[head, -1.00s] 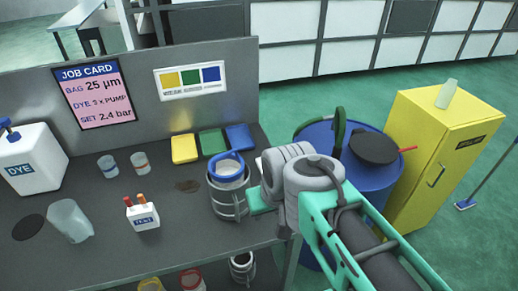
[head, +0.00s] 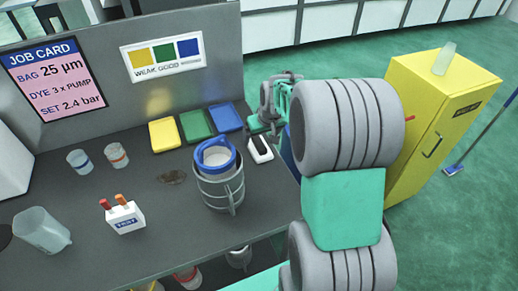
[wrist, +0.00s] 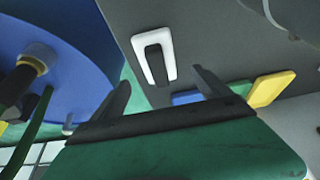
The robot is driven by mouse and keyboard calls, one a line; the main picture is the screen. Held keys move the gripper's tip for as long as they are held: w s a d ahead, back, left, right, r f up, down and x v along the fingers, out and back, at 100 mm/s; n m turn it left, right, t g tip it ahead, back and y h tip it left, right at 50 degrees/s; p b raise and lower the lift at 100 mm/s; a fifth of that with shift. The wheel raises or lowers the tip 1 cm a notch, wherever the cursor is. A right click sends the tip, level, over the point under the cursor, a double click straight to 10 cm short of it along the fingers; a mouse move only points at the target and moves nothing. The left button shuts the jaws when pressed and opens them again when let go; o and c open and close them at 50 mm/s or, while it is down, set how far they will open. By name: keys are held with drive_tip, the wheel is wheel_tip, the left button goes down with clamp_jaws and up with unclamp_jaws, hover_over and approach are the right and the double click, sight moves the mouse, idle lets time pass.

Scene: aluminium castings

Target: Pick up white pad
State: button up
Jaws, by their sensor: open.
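The white pad (head: 262,156) lies on the dark bench top near its right edge, to the right of the steel can. It has a dark strip along its top. In the wrist view the white pad (wrist: 169,52) shows whole, beyond the fingertips and roughly between them. My gripper (wrist: 162,86) is open and empty, with its two dark fingers apart. In the head view my gripper (head: 266,115) is just behind the pad at the bench's right edge, partly hidden by my arm. It appears apart from the pad.
A steel can (head: 221,190) with a blue-rimmed cup stands left of the pad. Blue (head: 226,117), green (head: 196,125) and yellow (head: 164,134) pads lie behind it. A blue drum (wrist: 55,50) stands beside the bench. A yellow cabinet (head: 430,120) is at right.

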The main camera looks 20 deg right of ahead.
sight(260, 143)
drive_tip(key=p+x, duration=0.2)
drive_tip(key=x, duration=0.5)
drive_tip(key=shift+d+f, duration=0.15)
drive_tip(key=c, duration=1.5)
wheel_tip(260, 143, up, 10)
drive_tip(key=shift+r+b, duration=0.1)
drive_tip(key=shift+b, duration=0.9)
